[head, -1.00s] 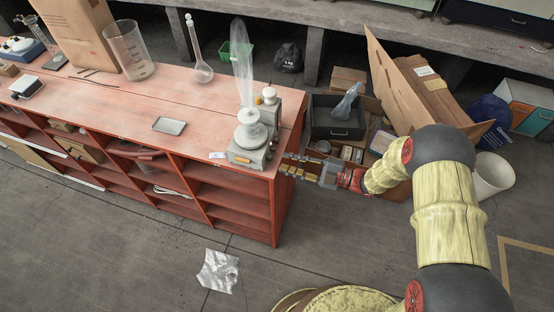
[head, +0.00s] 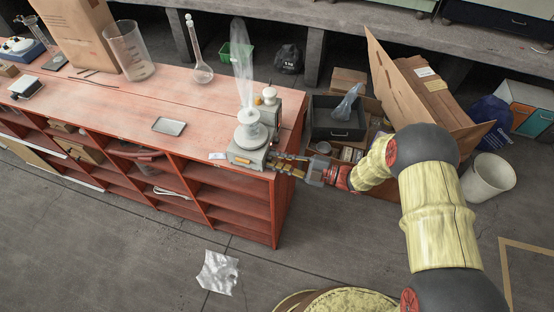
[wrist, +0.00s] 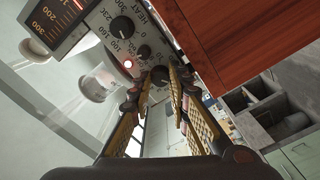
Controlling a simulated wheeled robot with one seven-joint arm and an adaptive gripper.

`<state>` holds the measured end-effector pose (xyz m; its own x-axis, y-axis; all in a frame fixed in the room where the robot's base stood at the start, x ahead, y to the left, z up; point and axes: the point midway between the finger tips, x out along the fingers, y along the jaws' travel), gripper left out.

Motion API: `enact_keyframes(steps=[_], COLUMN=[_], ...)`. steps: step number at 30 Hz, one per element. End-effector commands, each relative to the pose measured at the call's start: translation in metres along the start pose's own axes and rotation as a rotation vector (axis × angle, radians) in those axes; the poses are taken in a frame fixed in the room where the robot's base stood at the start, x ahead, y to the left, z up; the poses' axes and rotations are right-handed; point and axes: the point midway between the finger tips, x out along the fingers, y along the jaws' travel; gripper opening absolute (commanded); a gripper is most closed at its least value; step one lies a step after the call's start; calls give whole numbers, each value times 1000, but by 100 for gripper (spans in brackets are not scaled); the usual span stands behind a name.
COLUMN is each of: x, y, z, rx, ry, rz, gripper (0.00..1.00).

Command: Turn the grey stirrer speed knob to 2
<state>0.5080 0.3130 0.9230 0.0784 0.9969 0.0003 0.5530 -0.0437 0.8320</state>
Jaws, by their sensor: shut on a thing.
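The stirrer unit (head: 246,155) stands at the right end of the red bench, with glassware on top. My gripper (head: 275,162) reaches the unit's right side and is shut on this knob. The knob's pointer and scale cannot be read.
A dark crate (head: 338,120) and cardboard lie right of the bench.

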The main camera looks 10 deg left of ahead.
Motion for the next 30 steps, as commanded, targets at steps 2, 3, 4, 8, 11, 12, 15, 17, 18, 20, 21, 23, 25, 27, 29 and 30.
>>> enact_keyframes(steps=[2,3,4,8,11,12,15,17,18,20,21,23,25,27,29,30], x=[0,0,0,0,0,0,0,0,0,0,0,0,0,0,0,0], y=[-1,-1,-1,-1,-1,-1,-1,-1,-1,-1,-1,-1,-1,0,0,-1], z=[0,0,0,0,0,0,0,0,0,0,-1,-1,-1,-1,-1,-1], rx=[1,1,1,1,3,7,25,43,59,90,114,154,208,268,323,360], ry=[0,0,0,0,0,0,0,-1,-1,-1,-1,-1,-1,-1,-2,-2], rz=[-1,-1,-1,-1,-1,-1,-1,-1,-1,-2,-2,-2,-2,-2,-2,-2], gripper=[4,1,0,0,0,0,0,0,0,0,0,0,0,0,0,0])
